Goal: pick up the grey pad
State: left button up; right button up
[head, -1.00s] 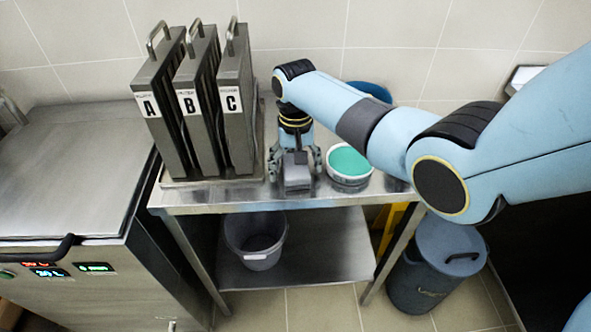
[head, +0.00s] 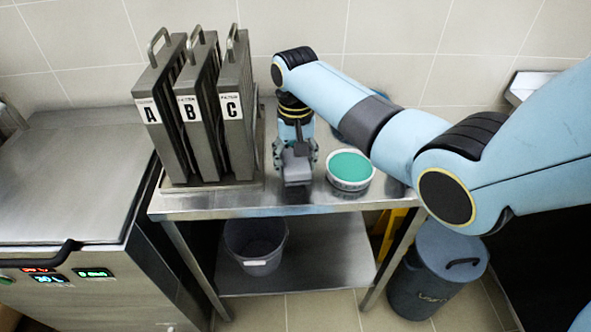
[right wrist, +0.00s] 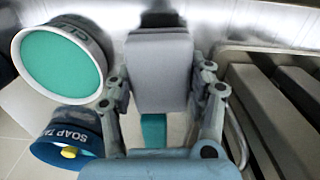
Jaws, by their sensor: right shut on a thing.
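The grey pad (head: 297,174) is a small grey block at the front middle of the steel table, between the rack and the white tub. My right gripper (head: 296,160) points down at it, with a finger on each side, and is shut on it. In the right wrist view the pad (right wrist: 158,72) fills the space between the two fingers (right wrist: 162,92). A teal patch (right wrist: 153,130) shows just below it in that view. I cannot tell whether the pad is clear of the table top. My left gripper is not in view.
Metal filter cases A, B and C (head: 187,112) stand close to the left of my right gripper. A white tub with green contents (head: 350,168) is close on its right. A blue soap tub (right wrist: 66,134) stands behind. The steel table's (head: 225,203) front edge is near.

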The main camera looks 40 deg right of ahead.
jog(key=s+a+r, duration=0.6)
jog(key=s+r, duration=0.1)
jog(key=s, duration=0.3)
jog(key=shift+r, duration=0.3)
